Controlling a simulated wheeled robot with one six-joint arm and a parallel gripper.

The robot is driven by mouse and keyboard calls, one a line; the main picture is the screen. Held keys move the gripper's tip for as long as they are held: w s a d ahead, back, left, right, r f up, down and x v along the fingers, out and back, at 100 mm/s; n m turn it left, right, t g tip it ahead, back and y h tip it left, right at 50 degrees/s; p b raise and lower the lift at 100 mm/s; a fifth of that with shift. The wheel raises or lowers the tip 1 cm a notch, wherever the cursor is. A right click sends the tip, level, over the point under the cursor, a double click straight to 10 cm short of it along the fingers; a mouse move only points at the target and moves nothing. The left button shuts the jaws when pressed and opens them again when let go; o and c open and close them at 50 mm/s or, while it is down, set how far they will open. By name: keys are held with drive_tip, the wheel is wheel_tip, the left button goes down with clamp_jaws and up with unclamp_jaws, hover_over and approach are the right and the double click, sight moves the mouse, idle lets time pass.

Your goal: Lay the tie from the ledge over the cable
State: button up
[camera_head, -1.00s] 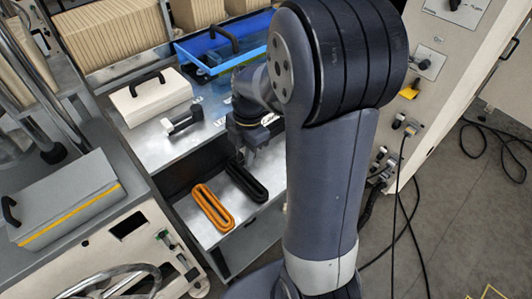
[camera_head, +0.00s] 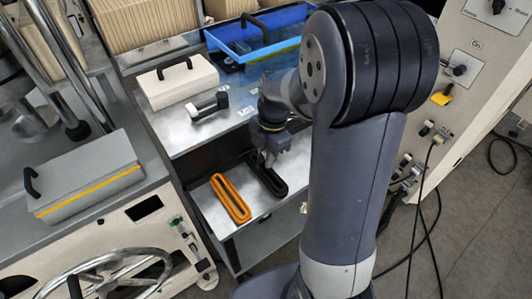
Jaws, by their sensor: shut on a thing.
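Two long loops lie side by side on a low metal ledge (camera_head: 213,213): an orange loop (camera_head: 230,199) and a black loop (camera_head: 272,182) to its right. I cannot tell for sure which one is the tie. My gripper (camera_head: 267,162) points down at the black loop and is shut on its upper part; the fingertips are small and partly hidden. The black loop still appears to lie along the ledge. A black cable (camera_head: 437,215) hangs from the cream panel on the right and runs down towards the floor, partly behind my arm.
A cream box with a handle (camera_head: 178,83), a black and white tool (camera_head: 207,107) and a blue tray (camera_head: 262,40) are on the upper shelf. A grey box (camera_head: 85,178) and a handwheel (camera_head: 105,275) are at left. Grey floor (camera_head: 470,235) is open at right.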

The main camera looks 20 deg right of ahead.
sight(266, 172)
drive_tip(key=shift+f+b, duration=1.35)
drive_tip(key=shift+f, duration=0.55)
drive_tip(key=shift+s+f+b, duration=0.4)
drive_tip(key=shift+f+b, duration=0.2)
drive_tip(key=shift+f, duration=0.2)
drive_tip(key=o, duration=0.9)
drive_tip(key=shift+w+f, duration=0.1)
drive_tip(key=shift+f, duration=0.05)
drive_tip(key=shift+o, duration=0.2)
drive_tip(key=shift+t, duration=0.3)
drive_tip(key=r, duration=0.4)
drive_tip(key=w+d+r, duration=0.1)
drive_tip(key=r, duration=0.8)
drive_tip(key=shift+w+d, duration=0.15)
drive_tip(key=shift+f, duration=0.1)
